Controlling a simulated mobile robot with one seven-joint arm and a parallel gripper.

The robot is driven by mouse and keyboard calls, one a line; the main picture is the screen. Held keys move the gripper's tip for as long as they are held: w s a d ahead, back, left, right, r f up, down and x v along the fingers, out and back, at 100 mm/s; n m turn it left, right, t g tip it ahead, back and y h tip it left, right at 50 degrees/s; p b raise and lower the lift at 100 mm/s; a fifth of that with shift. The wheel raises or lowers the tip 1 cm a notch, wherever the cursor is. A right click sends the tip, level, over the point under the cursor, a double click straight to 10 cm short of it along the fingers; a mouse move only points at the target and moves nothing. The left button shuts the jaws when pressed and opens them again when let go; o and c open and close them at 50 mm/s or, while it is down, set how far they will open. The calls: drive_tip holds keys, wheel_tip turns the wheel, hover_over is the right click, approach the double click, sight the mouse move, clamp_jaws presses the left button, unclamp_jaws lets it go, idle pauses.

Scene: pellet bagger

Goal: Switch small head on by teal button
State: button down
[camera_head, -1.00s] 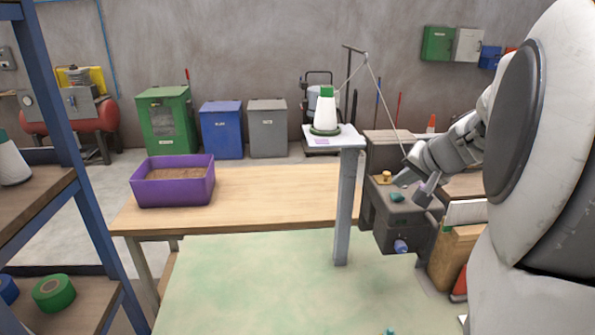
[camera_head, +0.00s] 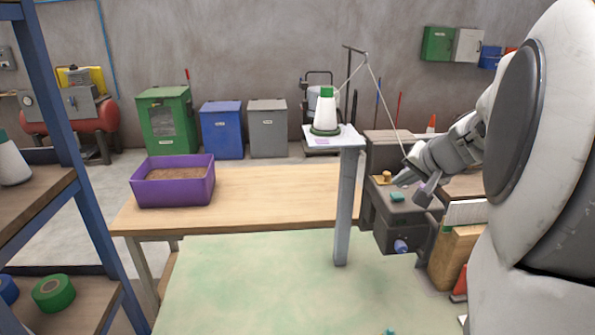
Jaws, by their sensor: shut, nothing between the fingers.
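A teal button (camera_head: 397,197) sits on top of a dark grey machine box (camera_head: 384,214) right of the pole. My gripper (camera_head: 402,180) is shut and empty, just above and behind the teal button. It appears apart from the button, though the exact gap is hard to tell. A white cone-shaped head with a green cap (camera_head: 325,110) stands on a plate on the pole (camera_head: 345,205). I cannot tell from here whether this is the small head.
A purple bin (camera_head: 172,190) of brown pellets stands on the wooden table (camera_head: 265,195). A thin rod linkage (camera_head: 385,105) hangs close to my gripper. A blue knob (camera_head: 401,246) sticks out of the box's front. A blue shelf frame (camera_head: 62,130) is at left.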

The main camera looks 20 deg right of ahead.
sight(399, 198)
idle(0.4)
drive_tip(key=shift+f+b, duration=0.5)
drive_tip(key=shift+b, duration=0.2)
drive_tip(key=shift+f+b, duration=0.55)
drive_tip(key=shift+b, duration=0.1)
idle(0.5)
drive_tip(key=shift+r, duration=0.1)
drive_tip(key=shift+r+p, duration=0.65)
drive_tip(key=shift+r, duration=0.3)
wheel_tip(399, 198, up, 6)
drive_tip(key=p, duration=0.4)
